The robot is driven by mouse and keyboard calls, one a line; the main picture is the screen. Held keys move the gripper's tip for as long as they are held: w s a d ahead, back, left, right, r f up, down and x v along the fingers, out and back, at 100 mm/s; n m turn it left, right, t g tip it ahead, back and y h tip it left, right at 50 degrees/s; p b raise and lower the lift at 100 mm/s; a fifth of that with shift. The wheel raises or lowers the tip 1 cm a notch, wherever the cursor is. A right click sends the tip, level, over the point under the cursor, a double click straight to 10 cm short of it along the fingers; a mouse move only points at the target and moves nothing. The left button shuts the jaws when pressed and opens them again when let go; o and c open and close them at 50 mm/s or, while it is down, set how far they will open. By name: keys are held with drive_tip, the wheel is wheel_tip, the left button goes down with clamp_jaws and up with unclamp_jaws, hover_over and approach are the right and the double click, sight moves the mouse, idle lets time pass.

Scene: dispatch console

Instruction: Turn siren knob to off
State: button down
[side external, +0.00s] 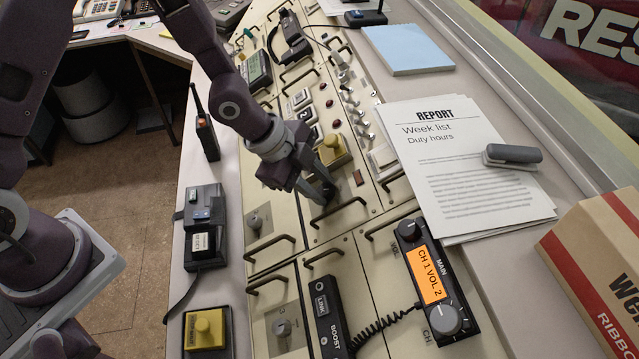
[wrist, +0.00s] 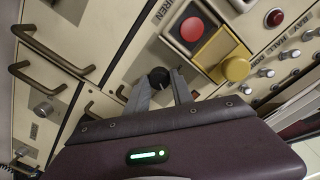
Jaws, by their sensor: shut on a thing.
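The siren knob (wrist: 159,76) is small, round and black, and sits on the cream console panel. In the wrist view it is between the tips of my gripper (wrist: 161,84), which is shut on it. In the side external view my gripper (side external: 327,190) reaches down to the panel, just in front of the yellow block with a yellow knob. There the fingers hide most of the siren knob. The lettering "REN" shows at the top of the wrist view. I cannot read which setting the knob points to.
A red button (wrist: 191,29) and a yellow knob (wrist: 235,68) on a yellow block are close to my fingers. Several dark bar handles, such as one handle (side external: 338,211), stand up from the panels. A radio with an orange display (side external: 426,273) and printed papers (side external: 465,165) lie to the right.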

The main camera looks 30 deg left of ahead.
drive_tip(key=n, duration=0.4)
drive_tip(key=shift+n, duration=0.3)
drive_tip(key=n, duration=0.9)
drive_tip(key=shift+a+h, duration=0.1)
drive_tip(key=shift+h, duration=0.2)
drive_tip(key=shift+n+t, duration=0.3)
drive_tip(key=shift+n, duration=1.5)
drive_tip(key=c, duration=1.1)
unclamp_jaws()
